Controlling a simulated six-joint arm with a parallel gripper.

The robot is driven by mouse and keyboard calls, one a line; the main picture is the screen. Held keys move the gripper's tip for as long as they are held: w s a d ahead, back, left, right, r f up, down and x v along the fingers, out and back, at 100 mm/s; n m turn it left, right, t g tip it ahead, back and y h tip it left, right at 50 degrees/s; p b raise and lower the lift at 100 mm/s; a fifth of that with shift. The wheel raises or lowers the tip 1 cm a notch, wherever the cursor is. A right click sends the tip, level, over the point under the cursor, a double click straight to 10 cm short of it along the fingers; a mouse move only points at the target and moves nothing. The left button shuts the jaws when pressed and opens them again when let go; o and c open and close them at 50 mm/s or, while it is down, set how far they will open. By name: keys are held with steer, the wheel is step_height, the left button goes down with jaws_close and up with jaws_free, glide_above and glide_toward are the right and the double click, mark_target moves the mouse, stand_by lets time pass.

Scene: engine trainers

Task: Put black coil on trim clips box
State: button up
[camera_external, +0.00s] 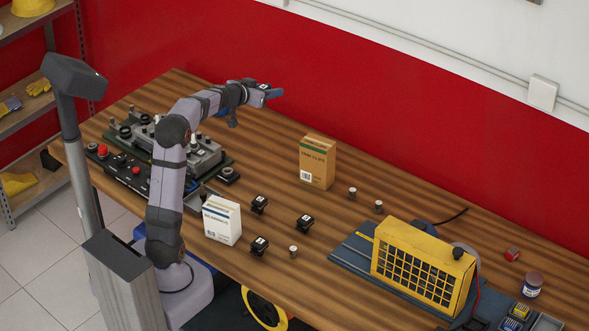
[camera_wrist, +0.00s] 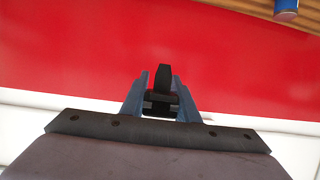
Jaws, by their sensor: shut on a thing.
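My gripper (camera_external: 272,93) is raised high over the back of the table, near the red wall. In the wrist view my gripper (camera_wrist: 160,84) has its blue-grey fingers shut on a black coil (camera_wrist: 162,76). The held coil (camera_external: 263,86) shows in the external view as a small dark block with a white label. The trim clips box (camera_external: 317,162) is a tan, green-banded carton standing upright on the table, lower and to the right of my gripper. Its top is clear. Three more black coils (camera_external: 259,204) (camera_external: 305,223) (camera_external: 259,245) sit on the table before it.
A white box (camera_external: 222,220) stands left of the loose coils. An engine trainer (camera_external: 190,145) is at the left, and a yellow caged unit (camera_external: 418,265) at the right. A red wall (camera_external: 400,120) runs behind the table.

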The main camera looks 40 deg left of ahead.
steer(key=shift+r, duration=0.8)
steer(key=w+d+m+g+h+p, duration=0.1)
steer(key=w+d+m+h+p, duration=0.15)
steer(key=w+d+p, duration=0.4)
steer(key=w+d+m+h+p, duration=0.2)
steer(key=w+d+h+p, duration=0.1)
steer(key=d, duration=0.6)
step_height(320, 180, down, 15)
steer(key=shift+b, duration=0.3)
steer(key=shift+w+d+r+m, duration=0.1)
steer(key=shift+m, duration=0.15)
steer(key=o, duration=1.1)
steer(key=shift+o, duration=0.2)
